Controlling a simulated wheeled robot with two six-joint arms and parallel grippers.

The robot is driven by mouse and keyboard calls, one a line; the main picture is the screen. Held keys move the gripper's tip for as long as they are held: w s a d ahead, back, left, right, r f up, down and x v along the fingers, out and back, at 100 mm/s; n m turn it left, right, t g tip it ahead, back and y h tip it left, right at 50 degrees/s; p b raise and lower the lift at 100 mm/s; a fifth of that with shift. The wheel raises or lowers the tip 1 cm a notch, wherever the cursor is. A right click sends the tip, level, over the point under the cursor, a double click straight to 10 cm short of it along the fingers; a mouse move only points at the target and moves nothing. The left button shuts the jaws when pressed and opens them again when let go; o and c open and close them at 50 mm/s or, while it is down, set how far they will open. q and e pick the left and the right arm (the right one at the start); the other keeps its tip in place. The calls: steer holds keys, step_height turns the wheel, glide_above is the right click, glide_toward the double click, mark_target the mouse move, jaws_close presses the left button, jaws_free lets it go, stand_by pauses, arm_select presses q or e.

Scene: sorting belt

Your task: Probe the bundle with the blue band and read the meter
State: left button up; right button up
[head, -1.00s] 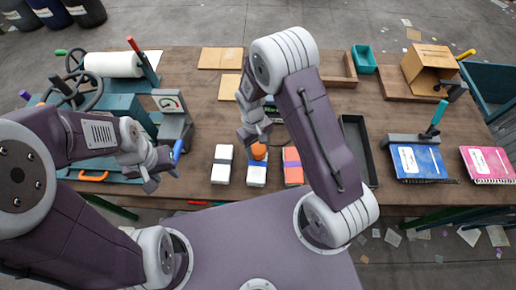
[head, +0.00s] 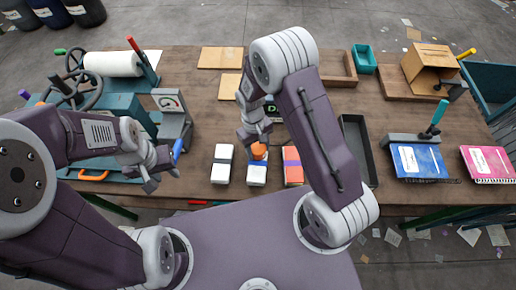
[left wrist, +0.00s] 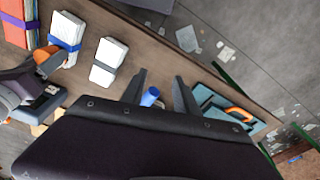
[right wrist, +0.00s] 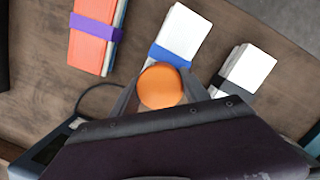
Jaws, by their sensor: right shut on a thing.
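The bundle with the blue band (head: 256,178) is a white stack lying near the front edge of the table. It also shows in the right wrist view (right wrist: 181,33). My left gripper (left wrist: 160,85) is open and empty, left of the bundles.
A white bundle with a grey band (head: 222,166) lies to the left, and an orange bundle with a purple band (head: 293,176) to the right. A dark tray (head: 358,150) is further right. A teal machine with handwheels (head: 120,110) fills the table's left side.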

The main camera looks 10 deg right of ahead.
step_height(320, 180, up, 8)
steer(key=p, duration=0.7)
steer(key=shift+r, duration=0.1)
stand_by(0.7)
